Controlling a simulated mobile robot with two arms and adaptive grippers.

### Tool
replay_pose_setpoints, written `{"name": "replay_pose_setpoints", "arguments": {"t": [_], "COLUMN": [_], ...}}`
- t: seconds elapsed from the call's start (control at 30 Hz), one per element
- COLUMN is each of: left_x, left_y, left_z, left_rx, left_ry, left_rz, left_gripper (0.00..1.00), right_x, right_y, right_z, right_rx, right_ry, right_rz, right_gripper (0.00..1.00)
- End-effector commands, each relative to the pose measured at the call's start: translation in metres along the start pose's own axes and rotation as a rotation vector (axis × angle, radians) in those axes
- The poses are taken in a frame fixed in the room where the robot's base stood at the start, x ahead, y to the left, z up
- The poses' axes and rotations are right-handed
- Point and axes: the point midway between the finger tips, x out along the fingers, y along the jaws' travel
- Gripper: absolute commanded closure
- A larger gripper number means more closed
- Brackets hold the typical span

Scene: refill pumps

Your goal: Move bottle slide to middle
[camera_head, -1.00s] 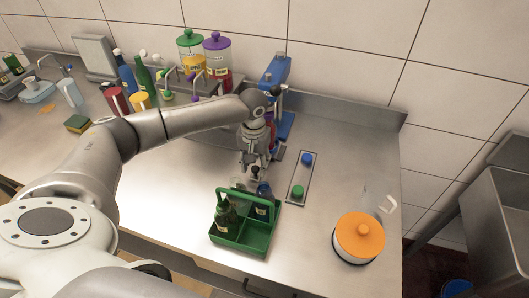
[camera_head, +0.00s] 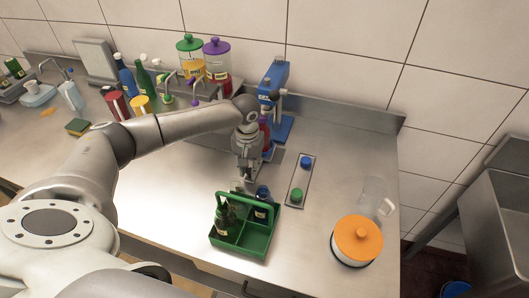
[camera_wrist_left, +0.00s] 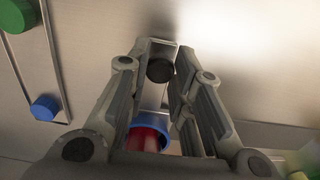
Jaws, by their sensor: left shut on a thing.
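My left gripper (camera_head: 246,177) is in front of the blue press (camera_head: 275,88), just behind the green crate. In the left wrist view its fingers (camera_wrist_left: 161,66) are closed around a black round knob (camera_wrist_left: 160,71), which sits at the end of a pale metal strip that looks like the bottle slide (camera_wrist_left: 154,97). A red bottle (camera_wrist_left: 147,139) with a blue ring around its top stands at the other end of the strip, near the press. In the head view the arm hides most of the slide and the knob.
A narrow tray (camera_head: 301,180) with a blue cap and a green cap lies to the right. Farther right stand an orange-lidded container (camera_head: 357,239) and a clear jug (camera_head: 374,196). Faucets are behind the arm.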

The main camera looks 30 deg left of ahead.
Motion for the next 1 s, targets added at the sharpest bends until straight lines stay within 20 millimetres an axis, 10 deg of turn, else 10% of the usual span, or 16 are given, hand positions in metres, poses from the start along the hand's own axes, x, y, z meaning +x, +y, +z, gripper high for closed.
{"name": "replay_pose_setpoints", "arguments": {"t": [1.0], "left_x": [-0.001], "left_y": [-0.069], "left_z": [0.0], "left_rx": [-0.003], "left_ry": [0.0], "left_rz": [-0.003], "left_gripper": [0.94], "right_x": [-0.03], "right_y": [0.001], "right_z": [-0.002], "right_rx": [0.0], "right_ry": [-0.001], "right_rz": [0.0], "right_gripper": [1.0]}}
